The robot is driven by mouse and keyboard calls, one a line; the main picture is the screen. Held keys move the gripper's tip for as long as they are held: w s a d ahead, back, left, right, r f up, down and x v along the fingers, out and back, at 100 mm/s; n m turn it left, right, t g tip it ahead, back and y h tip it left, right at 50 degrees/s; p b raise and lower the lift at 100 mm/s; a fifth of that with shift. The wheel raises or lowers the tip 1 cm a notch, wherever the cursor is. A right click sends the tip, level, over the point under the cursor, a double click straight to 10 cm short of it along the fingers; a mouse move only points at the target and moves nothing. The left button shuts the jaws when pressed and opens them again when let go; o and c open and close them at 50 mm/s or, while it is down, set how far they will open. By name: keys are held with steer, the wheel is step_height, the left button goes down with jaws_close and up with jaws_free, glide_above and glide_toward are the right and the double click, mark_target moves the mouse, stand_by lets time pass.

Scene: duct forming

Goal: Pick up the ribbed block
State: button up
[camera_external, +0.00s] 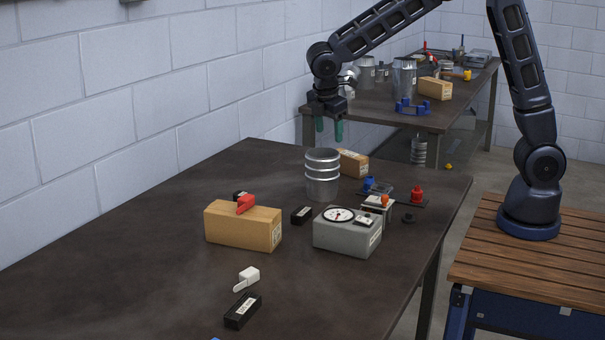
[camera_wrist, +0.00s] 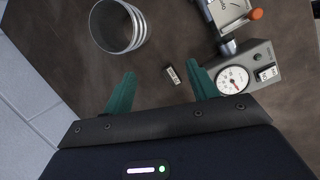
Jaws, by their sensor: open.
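My gripper (camera_external: 329,131) is open and empty, with green fingers pointing down, high above the far part of the dark table. In the wrist view its fingertips (camera_wrist: 161,76) stand apart. A small black block with a white label (camera_external: 301,215) lies on the table between the cardboard box and the gauge box. It shows in the wrist view (camera_wrist: 173,75) between the fingertips, well below them. A longer black block with a label (camera_external: 243,310) lies at the near side. I cannot make out ribs on either block. An open metal cylinder with ribs (camera_external: 322,176) stands upright below my gripper.
A cardboard box (camera_external: 243,228) with a red piece on top, a grey gauge box (camera_external: 347,235), a white piece (camera_external: 249,278) and a red knob (camera_external: 417,194) are on the table. The left of the table is clear. A wall runs along the left.

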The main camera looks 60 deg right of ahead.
mark_target(301, 211)
steer(key=w+a+f+n+h, duration=0.1)
steer(key=w+a+f+n, duration=0.4)
steer(key=a+f, duration=0.7)
steer(key=shift+m+g, duration=0.3)
steer(key=shift+d+x, duration=0.25)
steer(key=shift+x, duration=2.8)
steer(key=shift+d+x, duration=0.2)
steer(key=shift+x, duration=2.9)
steer(key=shift+w+r, duration=0.15)
steer(key=shift+r, duration=0.1)
jaws_close()
